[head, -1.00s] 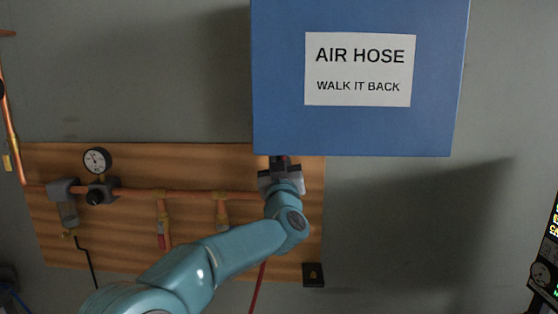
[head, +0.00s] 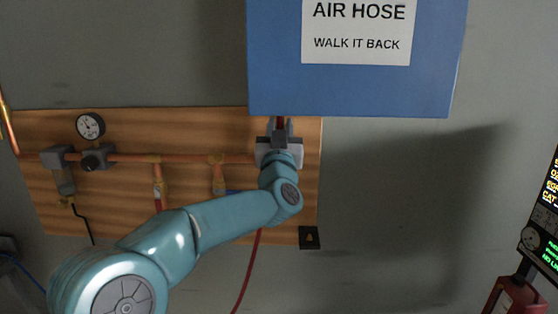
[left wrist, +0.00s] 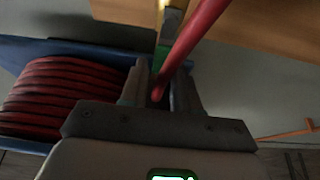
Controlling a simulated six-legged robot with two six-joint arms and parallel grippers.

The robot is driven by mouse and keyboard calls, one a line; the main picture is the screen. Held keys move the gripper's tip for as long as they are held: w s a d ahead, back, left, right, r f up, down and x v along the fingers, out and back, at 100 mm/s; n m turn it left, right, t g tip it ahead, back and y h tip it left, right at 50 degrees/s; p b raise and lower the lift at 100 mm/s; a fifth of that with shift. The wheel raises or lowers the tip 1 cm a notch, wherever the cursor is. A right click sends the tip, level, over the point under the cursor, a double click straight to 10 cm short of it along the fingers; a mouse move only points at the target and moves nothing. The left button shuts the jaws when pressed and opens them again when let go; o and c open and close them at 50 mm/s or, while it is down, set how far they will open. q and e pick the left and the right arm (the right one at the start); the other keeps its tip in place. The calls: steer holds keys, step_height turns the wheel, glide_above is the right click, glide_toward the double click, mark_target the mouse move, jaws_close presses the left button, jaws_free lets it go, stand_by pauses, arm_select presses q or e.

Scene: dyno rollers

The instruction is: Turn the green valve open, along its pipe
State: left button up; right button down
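The green valve handle (left wrist: 162,55) shows in the left wrist view below a brass fitting (left wrist: 172,20). In the head view my arm and the blue sign box hide it. My left gripper (head: 280,128) is in front of the wooden pipe board, just under the blue box. In the left wrist view its fingers (left wrist: 162,75) stand apart, with the green handle in line with the gap. A red hose (left wrist: 192,40) slants across the gap, close to the fingers; whether they touch it I cannot tell. My right gripper is out of view.
The blue "AIR HOSE" box (head: 350,90) hangs right above my gripper. A copper pipe (head: 190,158), a gauge (head: 90,126) and drop pipes are on the wooden board (head: 110,215). A reel of red hose (left wrist: 60,98) lies left in the wrist view.

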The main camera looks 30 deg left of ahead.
arm_select(q)
steer(key=b+v, duration=0.4)
steer(key=v, duration=0.9)
steer(key=shift+s+d+b, duration=0.2)
steer(key=shift+s+b, duration=0.1)
steer(key=shift+f, duration=0.15)
